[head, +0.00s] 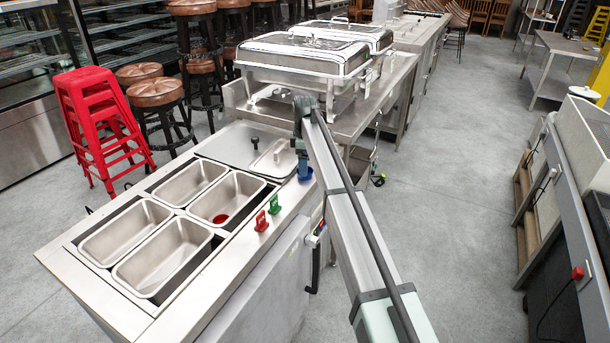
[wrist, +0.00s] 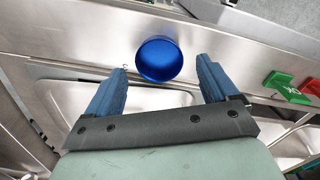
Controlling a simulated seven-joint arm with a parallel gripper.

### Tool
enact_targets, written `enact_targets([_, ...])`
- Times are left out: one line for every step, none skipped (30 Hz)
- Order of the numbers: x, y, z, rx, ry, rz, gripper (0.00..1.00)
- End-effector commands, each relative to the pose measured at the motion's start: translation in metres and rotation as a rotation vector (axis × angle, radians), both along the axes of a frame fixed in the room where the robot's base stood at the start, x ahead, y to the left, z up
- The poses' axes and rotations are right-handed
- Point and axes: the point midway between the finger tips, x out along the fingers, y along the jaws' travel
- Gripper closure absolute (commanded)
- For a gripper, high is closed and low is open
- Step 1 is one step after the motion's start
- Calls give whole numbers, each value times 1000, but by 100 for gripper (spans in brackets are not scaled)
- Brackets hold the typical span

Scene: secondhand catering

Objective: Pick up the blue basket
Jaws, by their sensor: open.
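The blue basket (wrist: 158,59) is a small round blue cup-like thing with its open top toward the wrist camera. It is on the steel counter's ledge, beside the lidded pans. In the head view a little of the blue basket (head: 306,175) shows at the counter's right edge, partly hidden by my arm. My gripper (wrist: 163,66) is open and empty, with its blue fingers pointing toward the basket. In the wrist view the basket appears between and just past the fingertips; I see no contact. In the head view my gripper (head: 302,163) is just above it.
A green tag (head: 274,204) and a red tag (head: 262,222) stand on the same ledge, nearer the front. A chafing dish (head: 305,57) stands behind.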

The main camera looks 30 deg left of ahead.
Motion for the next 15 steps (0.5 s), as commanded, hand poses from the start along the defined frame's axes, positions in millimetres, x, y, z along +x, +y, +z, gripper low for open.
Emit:
enact_targets([1,-2,-8,0,1,0,13])
enact_targets([1,-2,-12,0,1,0,13])
enact_targets([1,-2,-18,-1,2,0,13])
enact_targets([1,-2,-21,-2,1,0,13])
enact_targets([1,-2,-24,-1,2,0,13])
enact_targets([1,-2,-27,0,1,0,13])
enact_targets([1,-2,-28,0,1,0,13])
enact_targets([1,-2,-29,0,0,0,13])
enact_targets([1,-1,-30,0,0,0,13])
enact_targets([1,-1,-30,0,0,0,13])
enact_targets([1,-1,-30,0,0,0,13])
enact_targets([1,-1,-30,0,0,0,13])
enact_targets([1,-1,-30,0,0,0,13])
enact_targets([1,-1,-29,0,0,0,13])
enact_targets([1,-1,-29,0,0,0,17])
